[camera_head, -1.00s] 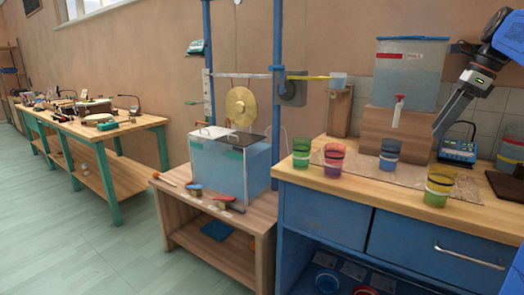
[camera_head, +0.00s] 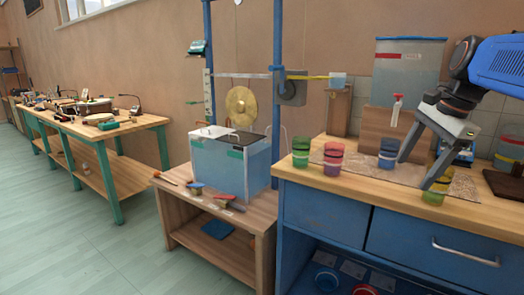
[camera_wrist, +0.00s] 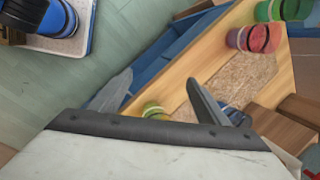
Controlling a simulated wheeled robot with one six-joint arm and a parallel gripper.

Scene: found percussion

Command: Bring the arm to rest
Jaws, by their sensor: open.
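My gripper (camera_head: 413,172) is open and empty in the head view, its two fingers spread and pointing down over the blue bench's wooden top. One finger shows close to the blue cup (camera_head: 387,156); the other overlaps the yellow-green cup (camera_head: 434,197) in the picture. I cannot tell whether either touches. The wrist view also shows the gripper (camera_wrist: 160,78) with its fingers wide apart and nothing held between them. The yellow-green cup (camera_wrist: 152,110) is partly hidden there behind the gripper's body.
A green cup (camera_head: 300,153) and a red-purple cup (camera_head: 333,161) stand at the bench's left. A clear water tank (camera_head: 408,75) stands on a wooden block behind. A low table (camera_head: 178,196) holds a water box (camera_head: 215,165) near the hanging gong (camera_head: 240,104). The left floor is clear.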

